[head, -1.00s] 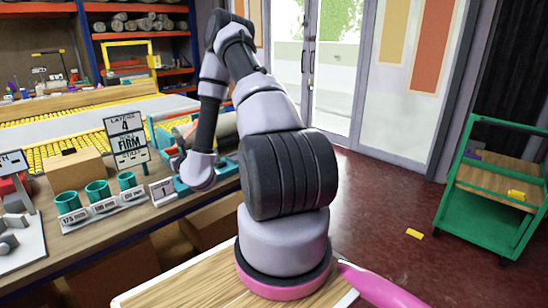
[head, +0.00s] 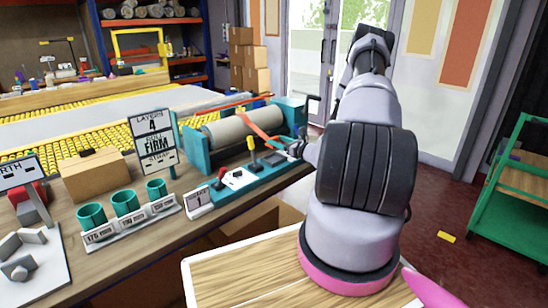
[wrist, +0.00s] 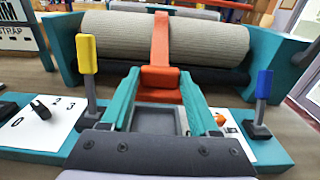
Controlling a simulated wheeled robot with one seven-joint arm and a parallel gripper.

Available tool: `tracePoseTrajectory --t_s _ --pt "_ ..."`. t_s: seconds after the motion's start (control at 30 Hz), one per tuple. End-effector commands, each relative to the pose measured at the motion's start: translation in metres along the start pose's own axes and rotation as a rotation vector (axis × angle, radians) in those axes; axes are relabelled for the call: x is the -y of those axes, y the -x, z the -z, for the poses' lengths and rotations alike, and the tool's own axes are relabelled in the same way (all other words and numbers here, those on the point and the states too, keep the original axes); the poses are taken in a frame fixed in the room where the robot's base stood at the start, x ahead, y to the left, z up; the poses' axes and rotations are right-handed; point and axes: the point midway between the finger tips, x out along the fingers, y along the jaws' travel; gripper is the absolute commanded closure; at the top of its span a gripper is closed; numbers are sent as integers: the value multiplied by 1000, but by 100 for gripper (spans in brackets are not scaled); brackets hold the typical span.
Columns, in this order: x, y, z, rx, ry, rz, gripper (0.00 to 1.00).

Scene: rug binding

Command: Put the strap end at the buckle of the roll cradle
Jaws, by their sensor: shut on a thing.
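My gripper (wrist: 159,78) has two teal fingers, shut on the orange strap end (wrist: 160,88) in the wrist view. The strap (wrist: 161,40) runs from there up over the beige rug roll (wrist: 205,38). The roll lies in the teal roll cradle (wrist: 62,48), which also shows in the head view (head: 290,112). The strap end is above a grey recess (wrist: 166,118) in the teal front panel; I cannot tell whether they touch. A small orange part (wrist: 220,119) shows beside the right finger. I cannot make out the buckle for certain. In the head view my arm partly hides the gripper.
A yellow-handled lever (wrist: 87,55) stands left of my fingers and a blue-handled lever (wrist: 264,85) stands right. A white plate (wrist: 40,122) with a black knob is at left. Teal cups (head: 125,202), a sign (head: 156,143) and a cardboard box (head: 95,175) stand on the bench.

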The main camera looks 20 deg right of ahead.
Motion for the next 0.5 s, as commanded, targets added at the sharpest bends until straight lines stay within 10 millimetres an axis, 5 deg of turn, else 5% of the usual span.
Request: tracePoseTrajectory --t_s 0.5 --pt "0 -3 63 1 -1 3 100"
